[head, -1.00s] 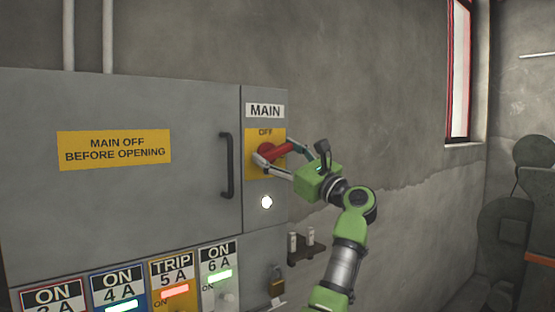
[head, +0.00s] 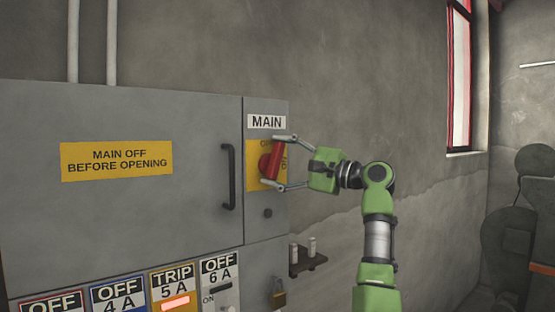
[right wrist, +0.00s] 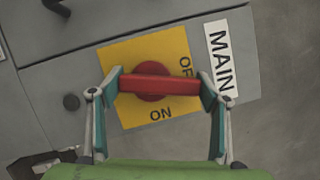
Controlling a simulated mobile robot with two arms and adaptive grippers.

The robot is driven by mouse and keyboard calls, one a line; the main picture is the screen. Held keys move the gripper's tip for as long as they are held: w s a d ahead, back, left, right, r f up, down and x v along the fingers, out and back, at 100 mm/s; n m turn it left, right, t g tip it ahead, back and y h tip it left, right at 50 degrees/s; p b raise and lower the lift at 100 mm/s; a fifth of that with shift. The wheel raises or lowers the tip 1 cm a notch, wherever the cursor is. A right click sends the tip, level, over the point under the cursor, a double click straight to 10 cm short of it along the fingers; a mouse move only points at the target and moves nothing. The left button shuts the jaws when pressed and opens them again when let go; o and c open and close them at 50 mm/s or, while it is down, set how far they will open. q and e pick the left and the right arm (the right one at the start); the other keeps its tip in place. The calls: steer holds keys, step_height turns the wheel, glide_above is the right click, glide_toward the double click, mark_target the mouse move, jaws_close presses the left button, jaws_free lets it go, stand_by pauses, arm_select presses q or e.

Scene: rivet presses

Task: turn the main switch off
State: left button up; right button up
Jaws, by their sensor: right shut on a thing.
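The main switch is a red handle (head: 271,163) on a yellow plate (head: 251,180) below the MAIN label (head: 266,121). The handle stands nearly upright on the panel, its upper end over the OFF mark. The ON mark is at the plate's right side. My right gripper (head: 272,161) is shut on the handle, one finger at its upper end and one at its lower end. In the right wrist view the handle (right wrist: 150,84) lies between both finger pads, partly covering the OFF word. A dark round lamp (head: 268,213) sits below the plate. My left gripper is not in view.
The grey cabinet door (head: 120,220) has a black handle (head: 226,176) and a yellow warning sign (head: 116,160). Breaker labels below read OFF, with TRIP (head: 173,281) at 5 A.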

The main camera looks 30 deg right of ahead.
steer(key=shift+a+n+g+p, duration=0.15)
steer(key=shift+n+g+p, duration=0.6)
steer(key=shift+n, duration=1.05)
steer(key=o, duration=1.1)
steer(key=v, duration=1.2)
steer(key=shift+a, duration=0.15)
steer(key=shift+r, duration=0.1)
